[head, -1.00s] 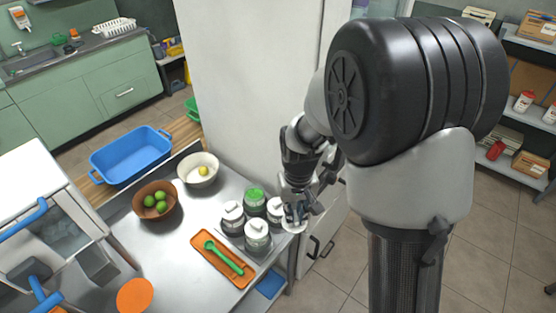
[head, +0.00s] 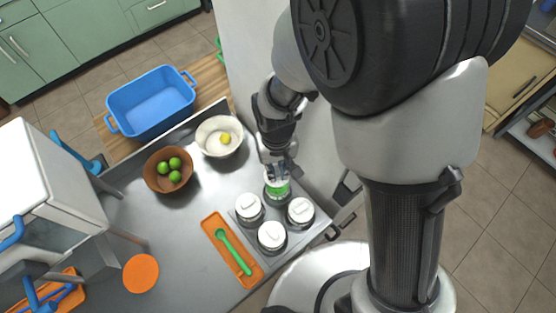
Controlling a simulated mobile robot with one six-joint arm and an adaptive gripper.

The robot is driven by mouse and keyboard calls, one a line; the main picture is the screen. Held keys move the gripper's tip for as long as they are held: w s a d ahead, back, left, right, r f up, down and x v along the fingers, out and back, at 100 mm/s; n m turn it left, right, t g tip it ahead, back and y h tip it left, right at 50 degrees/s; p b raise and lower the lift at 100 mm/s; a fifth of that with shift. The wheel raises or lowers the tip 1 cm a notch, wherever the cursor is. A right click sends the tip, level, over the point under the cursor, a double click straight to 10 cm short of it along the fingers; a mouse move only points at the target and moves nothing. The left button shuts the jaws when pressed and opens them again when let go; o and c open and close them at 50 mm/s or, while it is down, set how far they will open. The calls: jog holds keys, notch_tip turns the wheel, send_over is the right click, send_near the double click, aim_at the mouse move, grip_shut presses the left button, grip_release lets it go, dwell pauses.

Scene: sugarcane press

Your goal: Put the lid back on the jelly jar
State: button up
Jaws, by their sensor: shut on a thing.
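The jelly jar (head: 278,191) stands at the back of a grey tray (head: 292,243) on the metal counter, and its green content shows below my gripper. My gripper (head: 277,171) is directly above this jar, pointing down and shut on a white lid (head: 270,178). The lid is partly hidden by the fingers. I cannot tell whether the lid touches the jar's rim. Three other jars with white lids stand in the tray: a left one (head: 249,206), a right one (head: 300,209) and a front one (head: 271,235).
An orange tray (head: 210,226) with a green spoon (head: 234,252) lies left of the jars. A pale bowl (head: 208,144) with a yellow fruit, a brown bowl (head: 149,178) with green fruits and an orange disc (head: 141,273) are on the counter. A blue basin (head: 152,103) stands behind.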

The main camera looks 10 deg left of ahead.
jog(key=shift+w+f+b, duration=0.1)
jog(key=shift+f+b, duration=1.8)
jog(key=shift+f, duration=0.85)
jog(key=shift+f, duration=0.15)
jog(key=o, duration=0.9)
jog(key=o, duration=0.5)
jog(key=shift+c, duration=0.2)
